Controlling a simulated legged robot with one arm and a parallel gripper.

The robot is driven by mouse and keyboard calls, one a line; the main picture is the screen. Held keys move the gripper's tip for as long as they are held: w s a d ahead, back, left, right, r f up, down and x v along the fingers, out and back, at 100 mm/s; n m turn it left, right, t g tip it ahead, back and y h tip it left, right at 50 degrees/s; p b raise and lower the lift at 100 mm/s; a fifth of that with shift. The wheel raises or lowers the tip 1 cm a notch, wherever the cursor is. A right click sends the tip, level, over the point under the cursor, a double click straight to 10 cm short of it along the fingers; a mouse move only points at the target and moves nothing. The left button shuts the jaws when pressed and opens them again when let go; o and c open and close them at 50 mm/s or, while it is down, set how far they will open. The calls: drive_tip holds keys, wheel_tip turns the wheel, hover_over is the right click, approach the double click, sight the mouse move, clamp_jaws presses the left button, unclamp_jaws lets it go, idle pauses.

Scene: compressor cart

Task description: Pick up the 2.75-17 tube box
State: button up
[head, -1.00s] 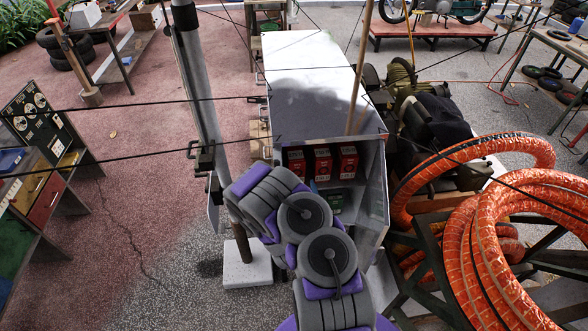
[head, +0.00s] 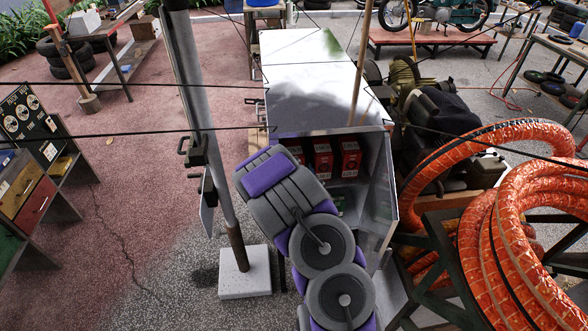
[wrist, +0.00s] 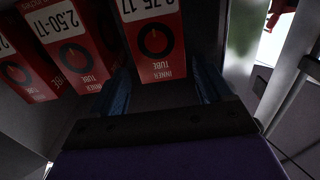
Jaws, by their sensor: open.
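The 2.75-17 tube box (wrist: 154,40) is red with a black ring and "INNER TUBE" print. Its top is cut off in the wrist view, and only ".75-17" reads clearly. My gripper (wrist: 165,88) is open, its two blue fingers (wrist: 207,82) spread at the box's lower end, one toward each side. I cannot tell whether they touch it. In the head view the rightmost red box (head: 350,157) on the cabinet shelf appears to be the same one. My gripper is hidden there behind my arm.
A red 2.50-17 box (wrist: 72,45) stands close left of the gripper, with another red box (wrist: 20,70) beyond it. The white cabinet (head: 305,70) has side walls around the shelf. A pole (head: 205,120) stands left, orange hose coils (head: 520,220) right.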

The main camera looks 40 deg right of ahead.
sight(294, 157)
drive_tip(key=shift+x, duration=1.45)
drive_tip(key=shift+b+x, duration=0.85)
drive_tip(key=shift+x, duration=1.45)
drive_tip(key=shift+c, duration=0.3)
drive_tip(key=c, duration=0.9)
